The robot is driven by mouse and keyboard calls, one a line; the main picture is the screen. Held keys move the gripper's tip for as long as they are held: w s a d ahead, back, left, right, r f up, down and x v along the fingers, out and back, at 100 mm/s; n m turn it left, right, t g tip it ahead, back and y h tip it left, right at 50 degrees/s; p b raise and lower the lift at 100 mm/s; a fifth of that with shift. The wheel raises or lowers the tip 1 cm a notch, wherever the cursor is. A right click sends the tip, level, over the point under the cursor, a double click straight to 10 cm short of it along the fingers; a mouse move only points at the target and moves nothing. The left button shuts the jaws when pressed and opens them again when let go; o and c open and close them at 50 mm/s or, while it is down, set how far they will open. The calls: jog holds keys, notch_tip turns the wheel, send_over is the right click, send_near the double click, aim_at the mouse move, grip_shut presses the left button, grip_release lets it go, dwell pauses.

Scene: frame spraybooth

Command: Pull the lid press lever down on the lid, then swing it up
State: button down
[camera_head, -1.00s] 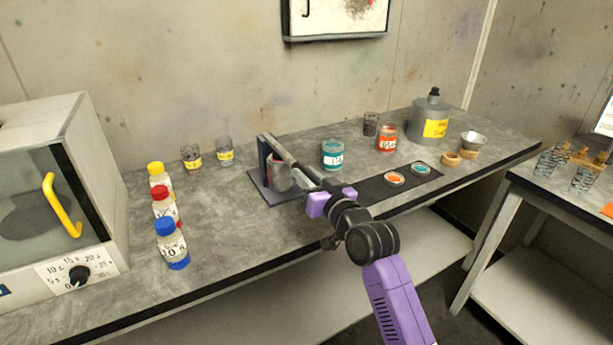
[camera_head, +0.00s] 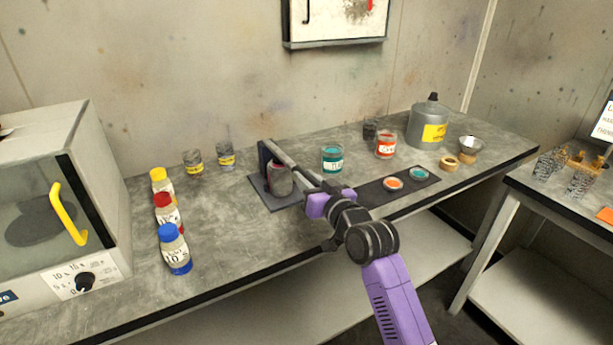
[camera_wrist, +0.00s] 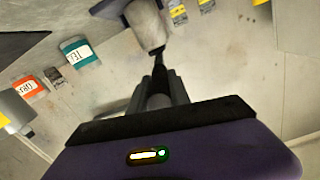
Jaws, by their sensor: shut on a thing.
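The lid press stands mid-bench, with a dark base plate (camera_head: 262,186) and an upright post at its back. Its grey lever (camera_head: 287,158) slopes from the post down toward the front right. A dark jar (camera_head: 280,182) with a reddish side stands on the plate beneath the lever; its lid is mostly hidden, and I cannot tell whether the lever touches it. My gripper (camera_head: 317,187) is shut on the lever's front end. In the wrist view, the fingers (camera_wrist: 160,84) close around a thin dark handle, with a grey rounded part beyond it.
A teal can (camera_head: 332,158) and an orange can (camera_head: 386,145) stand right of the press. A dark mat with two small discs (camera_head: 393,184) lies beside my wrist. Several capped bottles (camera_head: 174,249) and an oven (camera_head: 75,190) are at left.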

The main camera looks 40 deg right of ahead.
jog(key=shift+w+r+g+p, duration=0.1)
jog(key=shift+r+g+p, duration=0.5)
jog(key=shift+r+p, duration=1)
jog(key=shift+f, duration=0.45)
jog(key=c, duration=1.2)
grip_release()
jog(key=v, duration=0.7)
jog(key=shift+s+b, duration=0.4)
jog(key=shift+b, duration=0.05)
jog(key=shift+r, duration=0.1)
